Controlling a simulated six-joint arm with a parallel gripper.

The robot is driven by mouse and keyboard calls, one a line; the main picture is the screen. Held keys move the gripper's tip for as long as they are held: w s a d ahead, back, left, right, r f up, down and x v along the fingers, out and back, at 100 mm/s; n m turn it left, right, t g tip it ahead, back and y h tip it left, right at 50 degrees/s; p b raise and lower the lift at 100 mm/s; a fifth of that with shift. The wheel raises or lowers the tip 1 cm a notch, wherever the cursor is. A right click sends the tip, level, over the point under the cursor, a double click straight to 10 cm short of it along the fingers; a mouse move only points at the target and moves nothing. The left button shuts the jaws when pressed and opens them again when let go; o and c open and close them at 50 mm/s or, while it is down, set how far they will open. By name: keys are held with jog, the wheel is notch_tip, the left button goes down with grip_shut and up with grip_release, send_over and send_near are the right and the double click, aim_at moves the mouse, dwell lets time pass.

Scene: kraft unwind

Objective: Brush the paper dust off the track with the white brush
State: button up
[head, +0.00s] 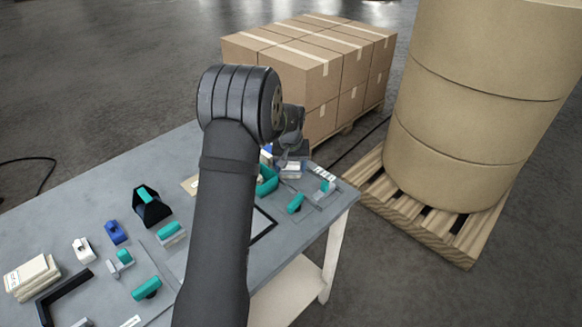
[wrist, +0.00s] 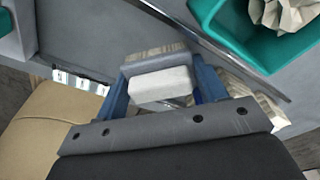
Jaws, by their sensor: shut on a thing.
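My gripper (wrist: 160,76) is shut on a white block with a grey band along its far edge, which looks like the white brush (wrist: 162,86). Its blue fingers stand on either side of the block. A thin metal strip, possibly part of the track (wrist: 215,45), runs diagonally just beyond the brush. I cannot tell whether the brush touches the surface, and I cannot make out paper dust. In the head view my gripper (head: 290,160) is over the table's far right end, partly hidden by my arm.
A teal bin (wrist: 232,30) holding crumpled paper (wrist: 285,12) is close by. The grey table (head: 70,215) carries several teal-handled tools, a blue piece (head: 116,232) and a stack of pads (head: 32,277). Boxes (head: 300,70) and large kraft rolls (head: 470,100) stand beyond it.

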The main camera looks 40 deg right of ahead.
aim_at(304, 183)
jog(key=shift+s, duration=3.1)
notch_tip(304, 183, up, 8)
jog(key=shift+r, duration=0.1)
jog(key=shift+n, duration=0.9)
jog(key=w+a, duration=0.6)
jog(key=w, duration=0.1)
jog(key=w+a, duration=0.3)
jog(key=w, duration=0.1)
jog(key=shift+w+a+r, duration=0.15)
jog(key=shift+a+r, duration=0.15)
jog(key=shift+a, duration=0.05)
jog(key=w+a+n, duration=0.1)
jog(key=w+a, duration=0.3)
jog(key=a, duration=0.5)
jog(key=w+a+n, duration=0.1)
jog(key=w+a, duration=0.4)
jog(key=a, duration=0.5)
jog(key=w+a+n, duration=0.1)
jog(key=w+a, duration=0.4)
jog(key=a, duration=0.5)
jog(key=shift+w+r, duration=0.2)
jog(key=shift+r, duration=0.1)
jog(key=a, duration=1.6)
jog(key=shift+w+f+n+y, duration=0.25)
jog(key=shift+n+y, duration=0.05)
jog(key=shift+n, duration=0.1)
